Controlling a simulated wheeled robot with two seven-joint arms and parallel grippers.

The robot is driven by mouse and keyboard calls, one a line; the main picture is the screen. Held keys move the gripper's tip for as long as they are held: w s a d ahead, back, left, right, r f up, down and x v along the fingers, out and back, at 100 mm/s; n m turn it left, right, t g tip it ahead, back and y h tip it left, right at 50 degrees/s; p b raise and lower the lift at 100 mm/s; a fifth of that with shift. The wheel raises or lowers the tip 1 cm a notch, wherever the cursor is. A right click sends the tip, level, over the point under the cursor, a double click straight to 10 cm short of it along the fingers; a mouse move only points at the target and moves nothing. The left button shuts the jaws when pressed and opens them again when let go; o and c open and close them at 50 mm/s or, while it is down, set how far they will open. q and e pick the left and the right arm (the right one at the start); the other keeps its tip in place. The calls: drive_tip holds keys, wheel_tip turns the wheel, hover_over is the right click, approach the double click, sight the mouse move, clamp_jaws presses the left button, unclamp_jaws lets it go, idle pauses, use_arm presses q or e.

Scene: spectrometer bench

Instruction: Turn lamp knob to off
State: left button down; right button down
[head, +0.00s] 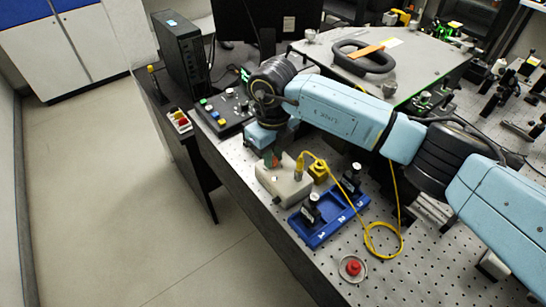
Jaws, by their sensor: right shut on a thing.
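The lamp is a pale beige box (290,190) on the perforated bench top, with a yellow connector and cable coming off its top. My right arm reaches in from the right, and my right gripper (271,160) points down at the box's back left part. Its fingers are shut on the lamp knob, which they mostly hide, so I cannot read the knob's setting. My left gripper is not in view.
A blue tray (322,233) with black-topped holders stands just in front of the lamp. The yellow cable (371,228) loops over the bench to its right. A red button (353,267) sits near the front edge. A black control panel (222,112) lies behind the lamp.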

drive_tip(key=n+b, duration=0.3)
drive_tip(key=shift+f+n, duration=0.1)
drive_tip(key=shift+n, duration=0.2)
drive_tip(key=n+b, duration=0.2)
drive_tip(key=n, duration=0.1)
drive_tip(key=shift+b, duration=0.4)
drive_tip(key=shift+n, duration=0.4)
drive_tip(key=shift+r+b, duration=0.2)
drive_tip(key=shift+b, duration=0.15)
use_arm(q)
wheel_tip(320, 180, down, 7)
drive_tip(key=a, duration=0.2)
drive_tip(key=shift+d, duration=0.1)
use_arm(e)
drive_tip(key=shift+a, duration=0.1)
drive_tip(key=c, duration=1.3)
unclamp_jaws()
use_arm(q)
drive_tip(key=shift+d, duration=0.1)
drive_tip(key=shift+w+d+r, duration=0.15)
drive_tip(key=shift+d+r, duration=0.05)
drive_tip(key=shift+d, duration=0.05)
use_arm(e)
wheel_tip(320, 180, up, 13)
drive_tip(key=shift+r, duration=0.15)
